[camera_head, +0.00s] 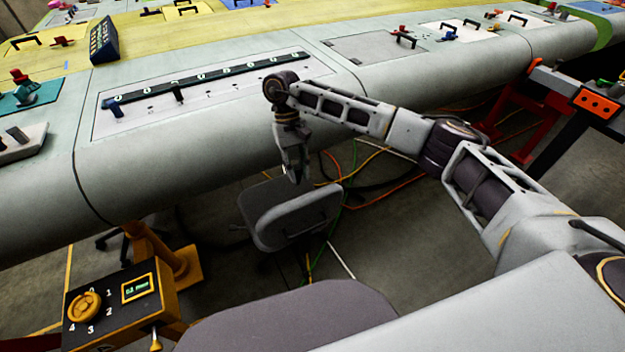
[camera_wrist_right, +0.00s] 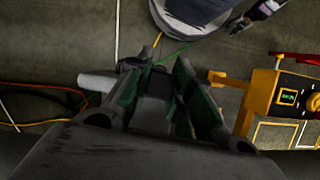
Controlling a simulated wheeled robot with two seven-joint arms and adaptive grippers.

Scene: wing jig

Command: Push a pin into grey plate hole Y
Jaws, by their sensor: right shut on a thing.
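My right gripper (camera_head: 293,172) hangs fingers down in front of the wing's rounded edge, off the wing surface. In the right wrist view its fingers (camera_wrist_right: 158,88) are shut on a small dark and grey piece, likely a pin (camera_wrist_right: 130,66), mostly hidden by the fingers. A pale plate (camera_head: 215,101) with a dark numbered strip lies on the wing behind the gripper. A greyer plate (camera_head: 372,47) with a red pin (camera_head: 402,32) lies farther right. Hole letters are too small to read. My left gripper is out of view.
A grey chair (camera_head: 290,214) stands below the gripper, with cables on the floor. A yellow-black control box (camera_head: 112,305) is at lower left. An orange-black stand (camera_head: 598,104) is at right. A teal plate (camera_head: 30,96) and a pale block (camera_head: 22,141) are at far left.

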